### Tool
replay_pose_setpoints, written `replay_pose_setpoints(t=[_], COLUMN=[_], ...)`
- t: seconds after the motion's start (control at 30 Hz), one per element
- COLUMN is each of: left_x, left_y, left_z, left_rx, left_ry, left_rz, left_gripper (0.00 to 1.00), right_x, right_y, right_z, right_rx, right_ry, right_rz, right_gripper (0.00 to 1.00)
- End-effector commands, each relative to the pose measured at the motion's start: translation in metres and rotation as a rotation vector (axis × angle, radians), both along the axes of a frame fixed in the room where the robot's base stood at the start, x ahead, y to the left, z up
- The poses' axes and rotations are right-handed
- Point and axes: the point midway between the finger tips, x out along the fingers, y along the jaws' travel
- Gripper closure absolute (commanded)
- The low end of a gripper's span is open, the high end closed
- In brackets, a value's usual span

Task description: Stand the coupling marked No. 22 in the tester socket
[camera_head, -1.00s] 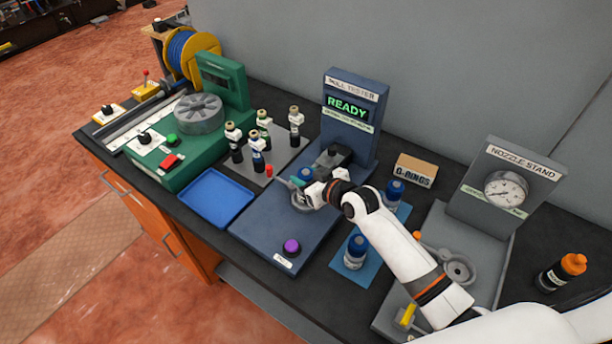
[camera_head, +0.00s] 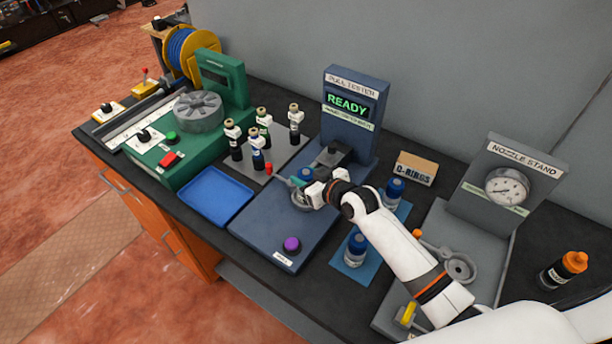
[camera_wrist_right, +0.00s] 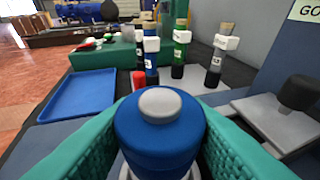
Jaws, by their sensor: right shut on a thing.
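My right gripper (camera_head: 303,183) is shut on a blue-topped coupling (camera_head: 306,173) at the pull tester. In the right wrist view the coupling's blue cap with a grey top (camera_wrist_right: 158,125) sits upright between the green finger pads. Its number does not show. The grey ring of the tester socket (camera_head: 299,203) is just below the gripper and partly hidden by it. I cannot tell whether the coupling's base is seated in it. Two other blue-topped couplings stand on blue mats, one behind my forearm (camera_head: 395,189) and one in front (camera_head: 355,249). My left gripper is not in view.
The pull tester's screen (camera_head: 347,101) reads READY. A purple button (camera_head: 292,244) is at its front. Several tagged, corked hose pieces (camera_head: 257,160) stand to the left behind an empty blue tray (camera_head: 215,196). The nozzle stand (camera_head: 505,185) and an orange-capped bottle (camera_head: 563,271) are at the right.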

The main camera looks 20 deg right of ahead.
Motion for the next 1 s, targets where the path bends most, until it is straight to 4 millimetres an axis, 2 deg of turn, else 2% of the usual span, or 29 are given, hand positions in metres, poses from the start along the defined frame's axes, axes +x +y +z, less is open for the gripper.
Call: replay_pose_setpoints(t=[0.1, 0.13, 0.17, 0.53, 1.0], left_x=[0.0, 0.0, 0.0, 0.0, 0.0], left_y=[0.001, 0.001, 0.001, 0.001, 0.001], left_z=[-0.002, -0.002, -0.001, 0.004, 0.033], left_rx=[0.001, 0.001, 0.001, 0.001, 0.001], left_ry=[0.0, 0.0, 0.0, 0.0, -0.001], left_rz=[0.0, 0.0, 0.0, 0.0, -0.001], left_gripper=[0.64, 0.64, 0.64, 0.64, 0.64], right_x=[0.001, 0.001, 0.001, -0.004, -0.036], right_y=[0.0, 0.0, 0.0, -0.002, -0.015], right_z=[-0.001, 0.0, 0.0, 0.0, 0.016], right_rx=[0.001, 0.001, 0.001, -0.001, -0.002], right_ry=[-0.005, -0.006, -0.005, 0.003, 0.001], right_rz=[-0.001, -0.001, -0.001, 0.0, 0.0], right_gripper=[1.0, 0.58, 0.53, 0.52, 0.52])
